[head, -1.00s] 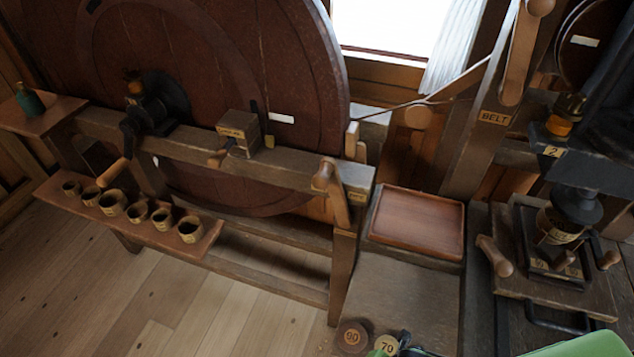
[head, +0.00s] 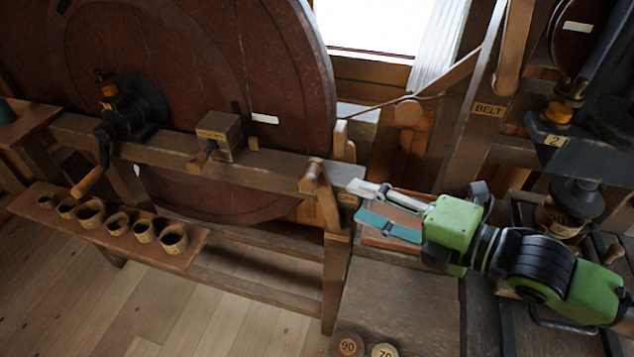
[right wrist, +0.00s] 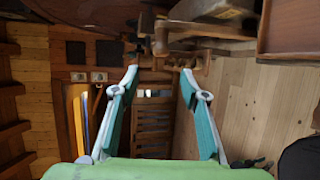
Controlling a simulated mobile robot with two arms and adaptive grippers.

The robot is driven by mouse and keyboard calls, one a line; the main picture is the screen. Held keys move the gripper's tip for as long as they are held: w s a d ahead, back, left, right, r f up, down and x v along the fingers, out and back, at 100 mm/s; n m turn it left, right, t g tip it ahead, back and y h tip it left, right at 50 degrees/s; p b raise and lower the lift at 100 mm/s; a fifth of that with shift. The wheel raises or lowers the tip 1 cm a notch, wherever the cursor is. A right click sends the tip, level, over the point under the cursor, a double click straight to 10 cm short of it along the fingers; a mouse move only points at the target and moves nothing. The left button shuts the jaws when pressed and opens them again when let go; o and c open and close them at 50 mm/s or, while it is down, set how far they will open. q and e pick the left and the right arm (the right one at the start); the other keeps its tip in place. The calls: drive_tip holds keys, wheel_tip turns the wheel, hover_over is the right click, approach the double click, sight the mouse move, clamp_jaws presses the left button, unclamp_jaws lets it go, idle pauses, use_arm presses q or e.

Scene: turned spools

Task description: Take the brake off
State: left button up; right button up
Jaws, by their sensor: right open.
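A wooden lever with a rounded knob (head: 312,172) stands at the right end of the beam in front of the big wheel (head: 205,75). It leans, its lower part running down toward the beam's post. I take it for the brake lever; the small label beside it is too small to read. My right gripper (head: 356,200) has its fingers pointing left, just right of the lever and apart from it. It is open and empty. In the right wrist view, the open fingers (right wrist: 159,75) frame slatted woodwork, with wooden pegs beyond the tips. My left gripper is not in view.
A wooden tray (head: 380,240) lies partly hidden under my right gripper. A crank (head: 90,180) and a shelf of several cups (head: 190,248) are at the left. A post marked BELT (head: 487,110) and a dark machine marked 2 (head: 560,140) stand at the right.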

sight(315, 185)
drive_tip(key=p+x, duration=0.3)
drive_tip(key=x, duration=0.9)
drive_tip(key=shift+w+a+p, duration=0.1)
drive_tip(key=shift+a+p, duration=0.05)
drive_tip(key=shift+p, duration=0.2)
drive_tip(key=shift+w+a+f, duration=0.2)
drive_tip(key=shift+w+a, duration=0.1)
drive_tip(key=shift+a, duration=0.1)
clamp_jaws()
drive_tip(key=shift+f, duration=0.1)
